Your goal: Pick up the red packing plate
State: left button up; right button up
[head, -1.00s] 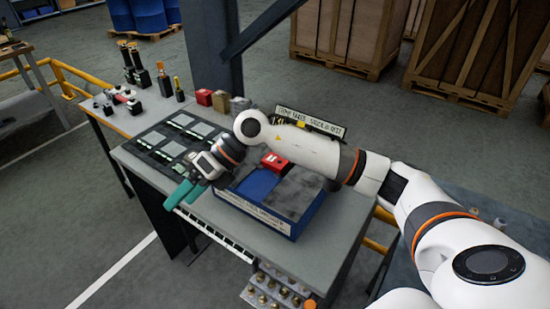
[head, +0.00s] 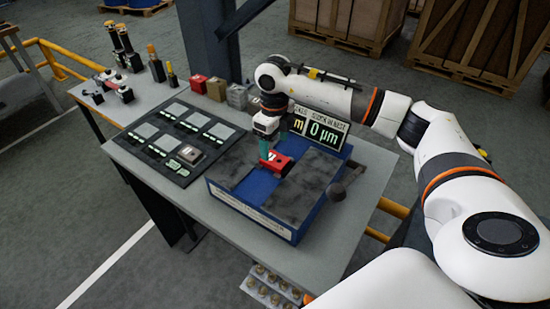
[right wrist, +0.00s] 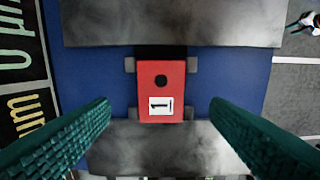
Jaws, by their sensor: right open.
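A red plate (head: 283,164) with a white label marked 1 sits on the blue middle strip of the blue-sided gauge station (head: 262,219), between two grey slabs. In the right wrist view the red plate (right wrist: 161,85) has a dark round hole and small grey blocks at its sides. My right gripper (head: 267,152) points down just over it, partly hiding it. Its teal fingers (right wrist: 160,125) are open, one on each side and apart from the plate. Another red block (head: 198,84) stands at the back of the bench. My left gripper is not in view.
A display (head: 318,130) reading 0 µm stands behind the station. A black board (head: 140,163) with grey pads lies to the left. Tan (head: 217,88) and grey (head: 237,96) blocks stand behind, near a dark post (head: 211,40). A dark knob (head: 337,192) is at the station's right.

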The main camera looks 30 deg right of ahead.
aim_at(275, 159)
jog(key=f+p, duration=0.2)
jog(key=f, duration=0.2)
jog(key=shift+s+f, duration=0.1)
jog(key=shift+s, duration=0.1)
jog(key=shift+w+f, duration=0.1)
jog(key=shift+f, duration=0.3)
jog(key=shift+c, duration=0.5)
jog(key=c, duration=0.6)
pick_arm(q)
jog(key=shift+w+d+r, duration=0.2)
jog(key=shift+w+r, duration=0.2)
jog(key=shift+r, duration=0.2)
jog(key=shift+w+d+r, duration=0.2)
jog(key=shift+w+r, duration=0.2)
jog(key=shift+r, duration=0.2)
pick_arm(e)
jog(key=shift+r, duration=0.1)
jog(key=c, duration=0.7)
